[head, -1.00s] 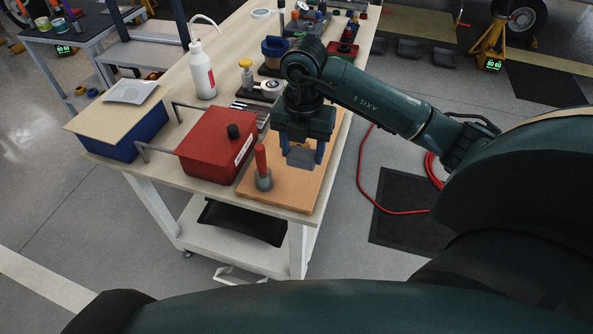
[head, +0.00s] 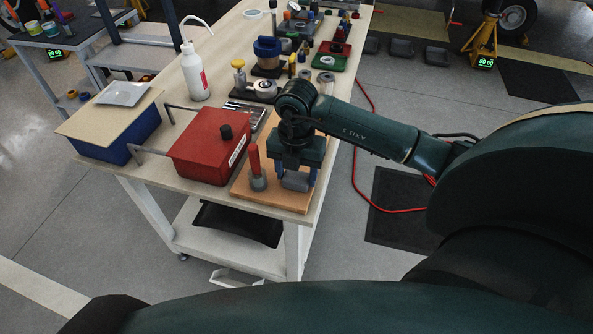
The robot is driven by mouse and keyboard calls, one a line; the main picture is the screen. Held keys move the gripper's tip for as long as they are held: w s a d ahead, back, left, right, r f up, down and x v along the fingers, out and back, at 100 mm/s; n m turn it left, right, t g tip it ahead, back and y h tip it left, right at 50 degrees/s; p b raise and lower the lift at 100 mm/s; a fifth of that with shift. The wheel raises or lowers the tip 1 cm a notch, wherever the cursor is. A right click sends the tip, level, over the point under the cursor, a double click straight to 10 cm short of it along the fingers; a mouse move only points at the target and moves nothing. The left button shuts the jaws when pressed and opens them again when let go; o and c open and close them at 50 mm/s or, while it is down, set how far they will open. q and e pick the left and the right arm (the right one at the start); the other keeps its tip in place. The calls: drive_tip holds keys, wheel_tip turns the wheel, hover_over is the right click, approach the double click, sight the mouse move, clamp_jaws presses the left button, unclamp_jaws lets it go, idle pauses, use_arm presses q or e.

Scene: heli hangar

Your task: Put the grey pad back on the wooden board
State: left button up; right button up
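The grey pad (head: 296,181) sits between the blue fingers of my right gripper (head: 296,178), which is shut on it. The pad is low over the front right part of the wooden board (head: 276,199). I cannot tell whether its underside touches the board. A grey round base with a red upright handle (head: 256,168) stands on the board, just left of the gripper. My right arm and gripper hide the back of the board. My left gripper is not in view.
A red box (head: 207,150) with a black knob stands left of the board. A blue bin (head: 118,147) with a tan lid is further left. A white bottle (head: 194,72) and several small parts stand behind. The table's front edge is close to the board.

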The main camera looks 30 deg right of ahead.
drive_tip(key=o, duration=0.4)
drive_tip(key=shift+c, duration=0.2)
